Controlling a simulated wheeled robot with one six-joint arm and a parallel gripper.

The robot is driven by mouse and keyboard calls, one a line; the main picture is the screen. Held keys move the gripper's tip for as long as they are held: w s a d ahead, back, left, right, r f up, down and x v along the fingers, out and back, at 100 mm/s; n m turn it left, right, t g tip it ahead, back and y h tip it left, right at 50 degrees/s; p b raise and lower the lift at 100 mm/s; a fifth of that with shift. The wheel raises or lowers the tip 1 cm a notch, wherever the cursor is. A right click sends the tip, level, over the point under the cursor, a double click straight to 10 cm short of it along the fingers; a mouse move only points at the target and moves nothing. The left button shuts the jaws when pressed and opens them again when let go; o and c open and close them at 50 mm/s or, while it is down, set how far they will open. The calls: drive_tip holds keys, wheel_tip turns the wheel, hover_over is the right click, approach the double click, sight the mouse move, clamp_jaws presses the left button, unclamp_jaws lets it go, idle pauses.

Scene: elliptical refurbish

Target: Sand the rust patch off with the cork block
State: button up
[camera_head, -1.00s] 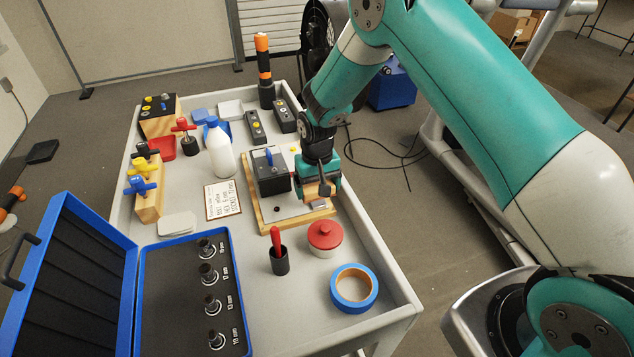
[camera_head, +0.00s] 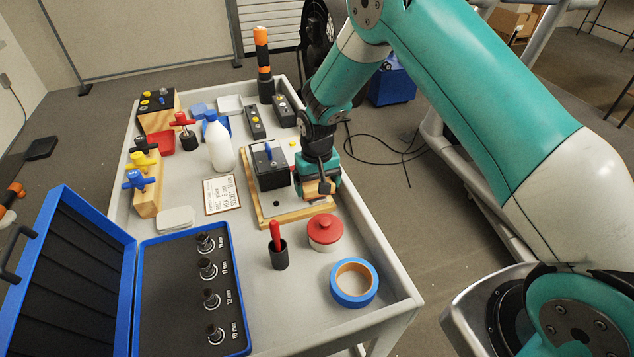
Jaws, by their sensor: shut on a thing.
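My gripper (camera_head: 316,186) is at the right part of a wooden-edged board (camera_head: 265,222), pointing down. It is shut on a tan block, the cork block (camera_head: 310,190), which is partly hidden by the fingers and sits at or just above the board's pale surface. I cannot tell whether it touches. A black box with a blue handle (camera_head: 269,164) stands on the board just left of my gripper. The rust patch is not visible; my gripper and the block may cover it.
A red-lidded jar (camera_head: 325,231), a black cup with a red handle (camera_head: 278,247) and blue tape (camera_head: 353,282) stand in front of the board. A white bottle (camera_head: 219,145) and a written card (camera_head: 222,195) are to its left. An open blue socket case (camera_head: 190,290) fills the front left.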

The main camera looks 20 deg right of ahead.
drive_tip(key=shift+f+b, duration=0.5)
drive_tip(key=shift+f, duration=0.25)
drive_tip(key=shift+w, duration=0.1)
